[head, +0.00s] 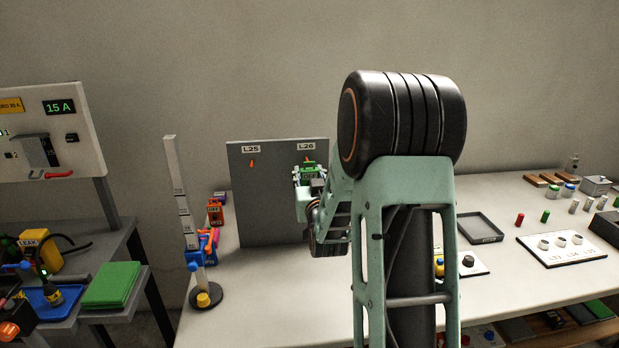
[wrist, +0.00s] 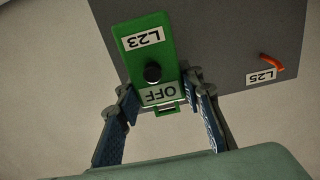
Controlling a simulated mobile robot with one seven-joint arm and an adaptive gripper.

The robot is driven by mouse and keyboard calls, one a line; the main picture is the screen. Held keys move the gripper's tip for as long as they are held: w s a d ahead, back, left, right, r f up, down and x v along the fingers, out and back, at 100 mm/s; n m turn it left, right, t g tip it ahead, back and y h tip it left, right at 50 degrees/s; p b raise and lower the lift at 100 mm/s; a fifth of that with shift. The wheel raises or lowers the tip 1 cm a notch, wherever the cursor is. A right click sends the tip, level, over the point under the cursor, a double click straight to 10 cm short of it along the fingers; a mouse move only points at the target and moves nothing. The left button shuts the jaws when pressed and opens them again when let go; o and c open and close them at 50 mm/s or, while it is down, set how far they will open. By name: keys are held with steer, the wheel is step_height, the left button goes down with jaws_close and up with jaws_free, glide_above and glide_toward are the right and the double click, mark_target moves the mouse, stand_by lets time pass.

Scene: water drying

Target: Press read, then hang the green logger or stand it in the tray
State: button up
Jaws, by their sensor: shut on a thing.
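The green logger (head: 308,171) is in my gripper (head: 311,180), held up in front of the grey board (head: 275,205) near its L26 label in the head view. In the wrist view the green logger (wrist: 150,55) shows an L23 label, a dark round knob or hole and an OFF label. My gripper (wrist: 163,112) is shut on its lower end, one finger on each side. The board (wrist: 225,45) lies behind it, with an orange hook (wrist: 268,63) at L25. The L26 hook (head: 309,158) shows just above the logger. A dark shallow tray (head: 474,228) lies on the table, right of my arm.
A measuring post (head: 180,195) on a round base stands left of the board. A white pad (head: 480,266) with a dark knob, partly behind my arm, and a white plate with round sockets (head: 535,246) lie right. Small coloured cylinders stand behind the plate.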

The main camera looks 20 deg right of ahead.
steer(key=b+x, duration=0.2)
steer(key=x, duration=0.1)
steer(key=shift+w+d+r, duration=0.1)
steer(key=shift+w+r, duration=0.1)
steer(key=shift+r, duration=0.05)
stand_by(0.9)
steer(key=shift+f+b, duration=0.1)
steer(key=shift+b, duration=0.3)
steer(key=shift+s+f, duration=0.15)
stand_by(0.7)
steer(key=shift+b+v, duration=1.45)
steer(key=shift+v, duration=2.15)
